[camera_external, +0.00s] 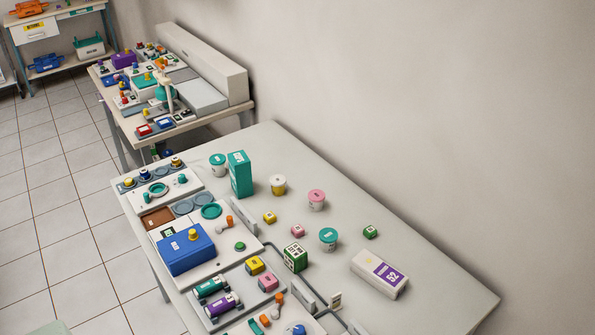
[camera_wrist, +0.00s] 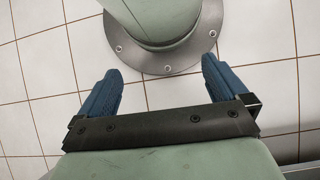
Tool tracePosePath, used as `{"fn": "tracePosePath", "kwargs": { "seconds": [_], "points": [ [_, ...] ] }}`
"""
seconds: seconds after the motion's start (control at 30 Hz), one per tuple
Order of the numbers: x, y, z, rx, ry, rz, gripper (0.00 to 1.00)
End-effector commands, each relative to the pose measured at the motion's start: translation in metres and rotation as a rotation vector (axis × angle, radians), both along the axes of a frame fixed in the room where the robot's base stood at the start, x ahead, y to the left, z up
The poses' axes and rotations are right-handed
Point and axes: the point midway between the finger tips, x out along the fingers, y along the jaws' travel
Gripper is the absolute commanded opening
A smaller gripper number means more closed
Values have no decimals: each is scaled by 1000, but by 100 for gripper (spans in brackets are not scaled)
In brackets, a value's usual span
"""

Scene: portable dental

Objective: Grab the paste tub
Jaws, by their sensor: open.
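Several small tubs stand upright on the table's back half in the external view: a teal-lidded tub (camera_external: 218,165) beside a tall teal box, a white-topped tub with a yellow lower part (camera_external: 278,185), a pink-lidded tub (camera_external: 317,199) and another teal-lidded tub (camera_external: 328,239). Their labels are too small to read, so I cannot tell which is the paste tub. My gripper (camera_wrist: 162,68) shows only in the wrist view. Its two blue fingers are wide apart with nothing between them. It is over the tiled floor by my base, with no tub in that view.
The long table (camera_external: 420,262) has a tall teal box (camera_external: 240,174), a white box with a purple label (camera_external: 380,274), small cubes, and a blue box (camera_external: 186,250) among panels along its front. The back right corner is clear. A second cluttered table (camera_external: 128,132) stands behind.

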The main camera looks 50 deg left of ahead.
Motion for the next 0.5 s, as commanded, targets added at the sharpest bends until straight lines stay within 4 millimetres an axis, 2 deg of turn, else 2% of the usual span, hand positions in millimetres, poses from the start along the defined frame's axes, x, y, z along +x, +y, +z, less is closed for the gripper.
{"fn": "tracePosePath", "kwargs": {
  "seconds": [0.13, 0.37, 0.5],
  "points": [
    [0, 0, 0, 0, 0, 0, 92],
    [1, 0, 0, -1, -2, 2, 92],
    [13, 5, -5, -9, -28, 33, 92]
  ]
}}
